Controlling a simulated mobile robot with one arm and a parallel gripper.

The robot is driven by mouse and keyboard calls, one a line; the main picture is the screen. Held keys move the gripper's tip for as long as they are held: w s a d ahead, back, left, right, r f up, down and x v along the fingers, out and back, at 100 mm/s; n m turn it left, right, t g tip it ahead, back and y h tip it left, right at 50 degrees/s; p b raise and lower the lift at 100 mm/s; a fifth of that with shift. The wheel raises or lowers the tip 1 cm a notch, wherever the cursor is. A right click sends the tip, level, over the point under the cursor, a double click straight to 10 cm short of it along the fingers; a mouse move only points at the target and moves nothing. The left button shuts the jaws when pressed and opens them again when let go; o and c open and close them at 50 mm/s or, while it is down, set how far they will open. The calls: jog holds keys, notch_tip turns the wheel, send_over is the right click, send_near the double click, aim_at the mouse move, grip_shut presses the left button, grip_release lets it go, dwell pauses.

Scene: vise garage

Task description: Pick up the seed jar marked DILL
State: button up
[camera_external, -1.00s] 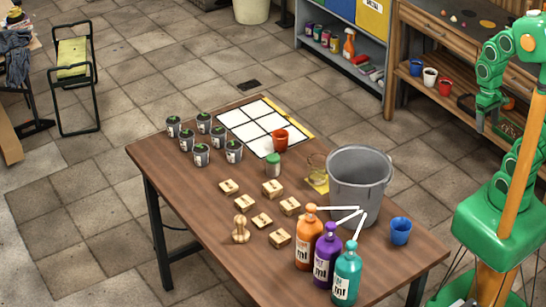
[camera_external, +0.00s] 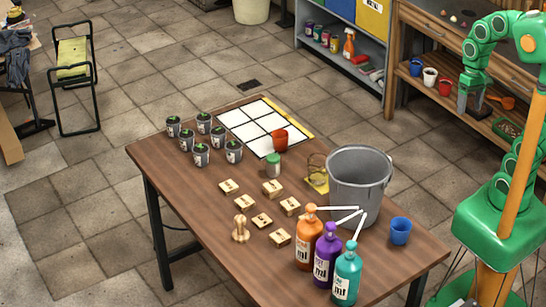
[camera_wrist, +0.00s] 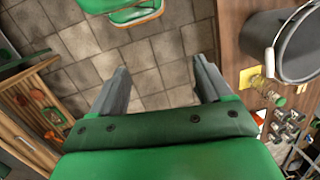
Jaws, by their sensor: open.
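A small jar with a green lid (camera_external: 273,165) stands upright on the wooden table (camera_external: 180,165), in front of the white grid sheet. Its label is too small to read, so I cannot tell whether it says DILL. In the wrist view a small green lid (camera_wrist: 281,101) shows at the right, beyond the bucket. My gripper (camera_external: 468,104) is right of the table, in front of the workbench shelf and far from the jar. In the wrist view its two fingers (camera_wrist: 161,86) are apart with only floor between them.
A grey bucket (camera_external: 359,180), pump bottles (camera_external: 324,255) and a blue cup (camera_external: 400,231) crowd the table's right side. Wooden blocks (camera_external: 262,221), potted seedlings (camera_external: 202,155) and a terracotta pot (camera_external: 281,140) surround the jar. Floor lies between table and workbench.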

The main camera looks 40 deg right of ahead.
jog(key=w+a+m+t+y, duration=0.1)
jog(key=w+a+m+y, duration=0.65)
jog(key=w+a, duration=1.35)
jog(key=w+a+m+t+y, duration=0.3)
jog(key=w+a+m, duration=0.7)
jog(key=w+a, duration=1.05)
jog(key=g+y, duration=0.1)
send_near(273, 164)
jog(key=shift+w+a+f, duration=0.15)
jog(key=shift+w+f, duration=0.3)
jog(key=shift+f, duration=0.15)
jog(key=shift+w+a+f, duration=0.2)
jog(key=shift+w+f, duration=0.25)
jog(key=shift+f, duration=0.15)
jog(key=shift+a+f, duration=0.25)
jog(key=shift+f, duration=0.05)
jog(key=shift+x, duration=3.65)
jog(key=shift+w+f+y, duration=0.1)
jog(key=shift+w+y, duration=0.1)
jog(key=shift+y, duration=0.05)
jog(key=shift+c, duration=0.3)
jog(key=c, duration=1)
